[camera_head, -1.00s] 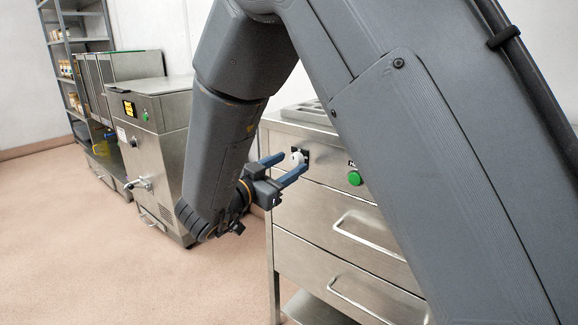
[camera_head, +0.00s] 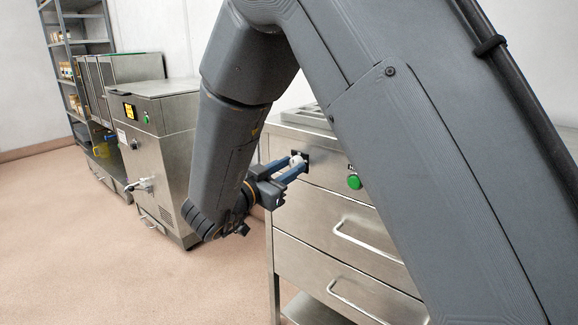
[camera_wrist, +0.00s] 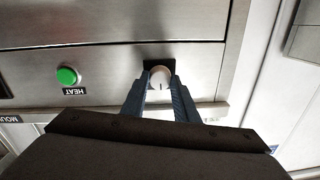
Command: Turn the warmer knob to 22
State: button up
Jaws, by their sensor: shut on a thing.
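The warmer knob (camera_head: 297,160) is a small round white knob on a black plate at the upper left of the steel warmer's (camera_head: 318,222) front. It also shows in the wrist view (camera_wrist: 160,77), with a short dark mark on its face. My gripper (camera_head: 290,167) is shut on the knob, one blue finger on each side. In the wrist view the fingertips (camera_wrist: 160,88) flank the knob. The scale and numbers around the knob are hidden or too small to read, so its setting cannot be told.
A green button (camera_head: 354,182) labelled HEAT sits beside the knob on the same panel. Drawer handles (camera_head: 366,240) stick out below. A steel machine (camera_head: 165,150) with a display and a shelf rack (camera_head: 80,60) stand at the left. The floor (camera_head: 100,240) in front is clear.

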jog(key=shift+r+n+p, duration=0.1)
jog(key=shift+n+p, duration=0.2)
jog(key=shift+p, duration=0.1)
jog(key=n+p, duration=0.2)
jog(key=p, duration=0.3)
jog(key=shift+r, duration=0.15)
jog(key=n+p, duration=0.4)
jog(key=p, duration=0.2)
jog(key=shift+g, duration=0.3)
jog(key=n+p, duration=0.3)
jog(key=p, duration=0.1)
jog(key=shift+n, duration=0.3)
jog(key=shift+w+a+n+p, duration=0.1)
jog(key=shift+n+p, duration=1.4)
jog(key=shift+f, duration=0.2)
jog(key=o, duration=1.1)
jog(key=shift+c, duration=0.2)
